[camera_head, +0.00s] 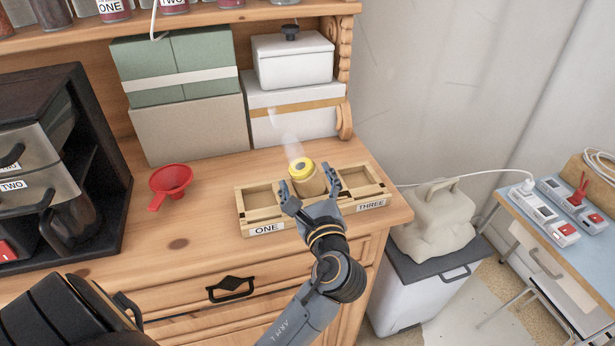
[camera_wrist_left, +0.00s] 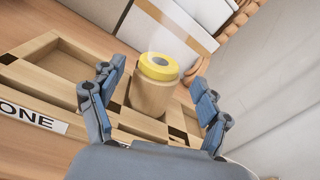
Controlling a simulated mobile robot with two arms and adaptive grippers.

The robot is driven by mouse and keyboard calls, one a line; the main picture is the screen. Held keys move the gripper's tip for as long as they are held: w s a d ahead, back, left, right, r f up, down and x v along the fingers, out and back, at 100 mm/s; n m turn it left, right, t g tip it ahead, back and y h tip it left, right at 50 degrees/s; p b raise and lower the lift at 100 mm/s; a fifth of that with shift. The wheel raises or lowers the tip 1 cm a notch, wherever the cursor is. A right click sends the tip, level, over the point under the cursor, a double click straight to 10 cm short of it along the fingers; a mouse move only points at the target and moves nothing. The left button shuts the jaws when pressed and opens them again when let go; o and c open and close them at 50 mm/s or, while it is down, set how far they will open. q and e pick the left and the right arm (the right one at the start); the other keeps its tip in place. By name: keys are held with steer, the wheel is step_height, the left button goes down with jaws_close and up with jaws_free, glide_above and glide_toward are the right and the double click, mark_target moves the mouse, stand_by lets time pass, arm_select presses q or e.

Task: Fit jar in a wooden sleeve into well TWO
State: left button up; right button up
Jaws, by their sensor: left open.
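The jar in a wooden sleeve (camera_head: 308,184) has a yellow lid ring and stands upright in the middle well of the wooden tray (camera_head: 243,222). It also shows in the left wrist view (camera_wrist_left: 152,95), between the fingers. The wells on each side, labelled ONE (camera_head: 266,229) and THREE (camera_head: 370,205), look empty. The label of the middle well is hidden behind my gripper. My left gripper (camera_head: 310,192) is open, with one finger on each side of the jar; a gap shows at both sides in the left wrist view. My right gripper is not in view.
A red funnel (camera_head: 171,182) lies left of the tray on the dresser top. A dark drawer cabinet (camera_head: 75,165) stands further left. Boxes (camera_head: 195,128) line the back. A white bin (camera_head: 420,285) stands right of the dresser. The dresser top left of the tray is partly clear.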

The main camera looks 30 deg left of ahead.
mark_target(300, 165)
arm_select(q)
steer(key=x, duration=0.1)
steer(key=p+x, duration=0.1)
steer(key=x, duration=0.1)
steer(key=shift+w+a+r+p, duration=0.2)
steer(key=shift+a+r+p, duration=0.1)
steer(key=shift+a, duration=0.05)
steer(key=shift+w+a+f, duration=0.2)
steer(key=shift+w+a, duration=0.15)
steer(key=shift+r, duration=0.1)
jaws_close()
steer(key=shift+r, duration=0.1)
